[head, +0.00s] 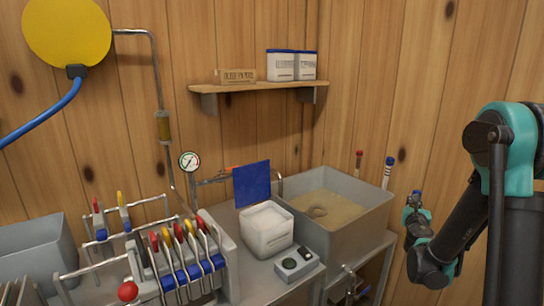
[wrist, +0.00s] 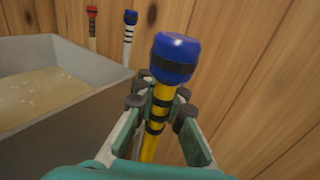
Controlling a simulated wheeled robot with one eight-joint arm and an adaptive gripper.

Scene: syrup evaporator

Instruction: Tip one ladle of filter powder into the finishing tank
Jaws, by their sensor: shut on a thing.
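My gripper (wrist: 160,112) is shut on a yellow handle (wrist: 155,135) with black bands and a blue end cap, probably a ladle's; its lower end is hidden. In the head view my gripper (head: 416,210) is at the right, beyond the right side of the finishing tank (head: 352,228). This grey open tank holds tan liquid with a round swirl or object in it. Its corner also shows in the wrist view (wrist: 85,95). A white tub (head: 266,238) of white powder stands left of the tank, its blue lid (head: 252,184) raised.
A grey box with a round dial (head: 293,263) sits before the tub. Red-capped (head: 359,160) and blue-capped (head: 388,172) rods stand at the tank's back right. Wooden wall lies close behind my gripper.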

